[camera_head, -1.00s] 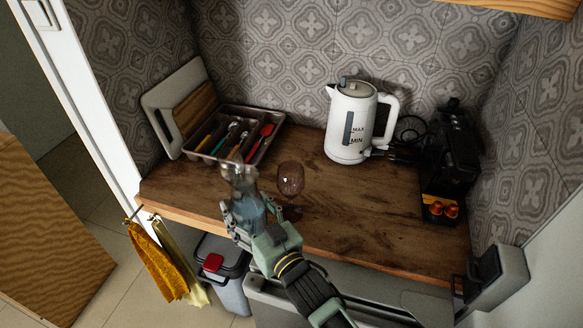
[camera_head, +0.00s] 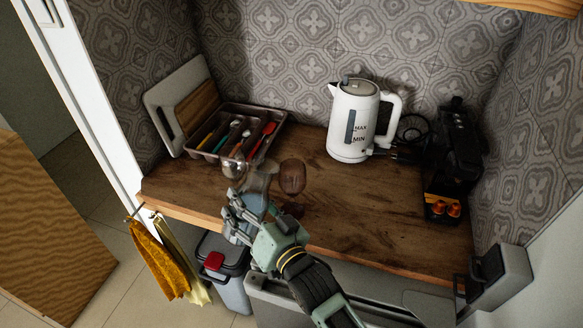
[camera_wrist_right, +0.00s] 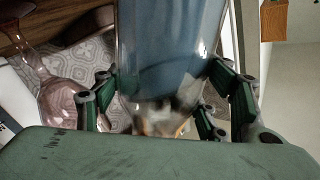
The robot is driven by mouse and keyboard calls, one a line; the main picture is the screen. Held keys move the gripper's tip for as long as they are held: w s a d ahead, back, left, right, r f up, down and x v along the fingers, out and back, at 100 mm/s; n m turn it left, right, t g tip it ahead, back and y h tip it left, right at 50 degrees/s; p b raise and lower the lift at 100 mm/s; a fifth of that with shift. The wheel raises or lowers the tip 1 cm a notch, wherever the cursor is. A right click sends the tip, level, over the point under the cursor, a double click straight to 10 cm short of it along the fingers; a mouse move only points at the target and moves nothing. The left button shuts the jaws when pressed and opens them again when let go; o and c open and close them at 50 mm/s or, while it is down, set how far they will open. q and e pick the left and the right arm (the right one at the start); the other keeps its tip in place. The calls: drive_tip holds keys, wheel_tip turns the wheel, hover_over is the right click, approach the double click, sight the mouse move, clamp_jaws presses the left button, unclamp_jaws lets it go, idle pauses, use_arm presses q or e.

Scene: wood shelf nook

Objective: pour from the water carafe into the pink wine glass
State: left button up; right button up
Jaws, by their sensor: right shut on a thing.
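The water carafe (camera_head: 254,201), clear glass with bluish water inside, is held by my right gripper (camera_head: 244,217) near the counter's front edge. My gripper is shut around its body. The carafe's upper part looks blurred against the cutlery tray, so its exact tilt is hard to tell. In the right wrist view the carafe (camera_wrist_right: 170,50) fills the middle between the fingers. The pink wine glass (camera_head: 292,177) stands on the counter just right of the carafe, with a small gap. It also shows at the left of the right wrist view (camera_wrist_right: 62,98). My left gripper is out of view.
A cutlery tray (camera_head: 276,142) and a leaning board (camera_head: 160,98) are at back left. A white kettle (camera_head: 350,125) and a black coffee machine (camera_head: 458,148) stand to the right. The wooden counter (camera_head: 370,215) is clear at front right.

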sight(250, 195)
drive_tip(key=shift+r+m, duration=0.1)
drive_tip(key=shift+m, duration=0.2)
drive_tip(key=shift+w+d+r+m, duration=0.2)
drive_tip(key=shift+d+r+m, duration=0.25)
drive_tip(key=shift+m, duration=0.25)
drive_tip(key=shift+s+a+r+m, duration=0.15)
drive_tip(key=shift+a+r+m, duration=0.25)
drive_tip(key=shift+r+m, duration=0.55)
drive_tip(key=shift+m, duration=0.15)
drive_tip(key=shift+d, duration=0.2)
drive_tip(key=shift+a, duration=0.1)
